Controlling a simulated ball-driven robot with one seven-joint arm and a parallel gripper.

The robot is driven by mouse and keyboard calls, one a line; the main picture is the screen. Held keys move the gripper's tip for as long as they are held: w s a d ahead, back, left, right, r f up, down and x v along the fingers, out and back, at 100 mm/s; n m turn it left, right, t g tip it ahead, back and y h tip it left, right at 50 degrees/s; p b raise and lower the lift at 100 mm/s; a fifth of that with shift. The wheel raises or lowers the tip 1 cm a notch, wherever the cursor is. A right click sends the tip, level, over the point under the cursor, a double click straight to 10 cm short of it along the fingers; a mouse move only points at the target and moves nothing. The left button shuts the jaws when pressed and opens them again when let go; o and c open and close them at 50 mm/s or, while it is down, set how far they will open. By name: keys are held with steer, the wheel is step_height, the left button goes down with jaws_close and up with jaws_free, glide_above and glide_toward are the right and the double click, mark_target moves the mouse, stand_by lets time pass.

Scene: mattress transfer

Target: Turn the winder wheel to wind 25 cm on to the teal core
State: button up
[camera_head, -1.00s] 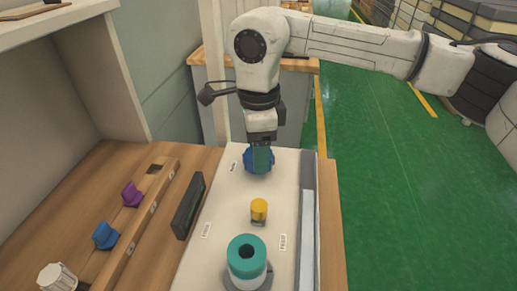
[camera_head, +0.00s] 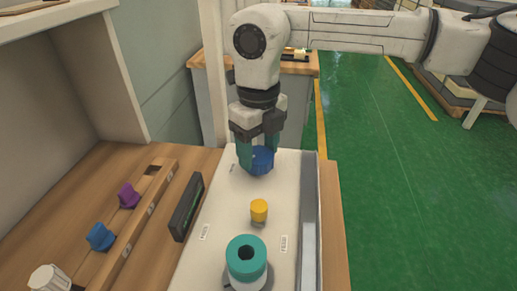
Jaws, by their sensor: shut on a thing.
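The blue winder wheel (camera_head: 262,161) is at the far end of a pale panel (camera_head: 222,225). My gripper (camera_head: 258,158) points down over the wheel and is shut on it, with one finger on each side. The fingers cover part of the wheel. The teal core (camera_head: 246,252) stands upright at the near end of the panel, with a dark hole in its top and a pale band below the teal.
A yellow-topped post (camera_head: 259,210) stands between wheel and core. A dark display box (camera_head: 187,207) is left of the panel. Green floor is open at right.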

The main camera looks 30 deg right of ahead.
mark_target(259, 154)
steer(key=m+b, duration=0.1)
steer(key=m, duration=0.4)
steer(key=shift+w+m, duration=0.1)
steer(key=shift+m, duration=0.2)
steer(key=m+b, duration=0.1)
steer(key=m, duration=0.4)
steer(key=shift+r, duration=0.1)
steer(key=shift+m, duration=0.3)
steer(key=o, duration=1.1)
steer(key=shift+c, duration=0.2)
step_height(259, 154, up, 11)
steer(key=shift+p, duration=0.4)
steer(key=shift+d+f, duration=0.1)
steer(key=shift+f, duration=0.1)
